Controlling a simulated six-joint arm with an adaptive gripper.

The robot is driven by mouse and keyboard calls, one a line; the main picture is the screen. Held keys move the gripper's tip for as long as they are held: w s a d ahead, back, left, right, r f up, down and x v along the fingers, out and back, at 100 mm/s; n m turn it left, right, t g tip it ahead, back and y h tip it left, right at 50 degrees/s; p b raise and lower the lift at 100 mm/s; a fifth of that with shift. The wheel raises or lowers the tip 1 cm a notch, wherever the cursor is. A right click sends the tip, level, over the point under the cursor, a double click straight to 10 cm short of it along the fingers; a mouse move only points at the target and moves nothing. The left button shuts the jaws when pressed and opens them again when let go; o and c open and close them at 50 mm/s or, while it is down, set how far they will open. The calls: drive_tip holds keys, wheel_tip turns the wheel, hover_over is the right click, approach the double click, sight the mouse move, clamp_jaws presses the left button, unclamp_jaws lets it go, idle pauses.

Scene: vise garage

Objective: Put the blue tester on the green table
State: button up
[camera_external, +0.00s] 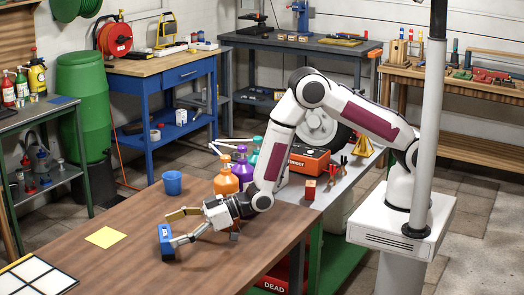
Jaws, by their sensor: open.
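The blue tester (166,243) is a small blue block with a pale marking, standing on the brown wooden tabletop (110,275). My gripper (172,228) is low over this tabletop, with its fingers spread open toward the left. The lower finger's tip is right beside the tester; I cannot tell whether they touch. The other finger, tan-coloured, is farther back. A green-legged table with a grey top (335,178) stands behind and right of the brown one. Another table with dark green legs (35,117) is at the left edge.
A blue cup (172,183), a yellow note (106,237) and a white-panelled tray (35,275) are on the brown tabletop. Orange (226,181) and purple (242,168) bottles stand near my forearm. The grey top holds an orange-red box (308,160), a wheel and small tools.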

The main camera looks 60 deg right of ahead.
sight(165, 232)
drive_tip(key=shift+x, duration=1.35)
drive_tip(key=c, duration=1.4)
drive_tip(key=shift+c, duration=0.2)
drive_tip(key=shift+r, duration=0.1)
drive_tip(key=shift+r, duration=4.9)
drive_tip(key=shift+r, duration=0.1)
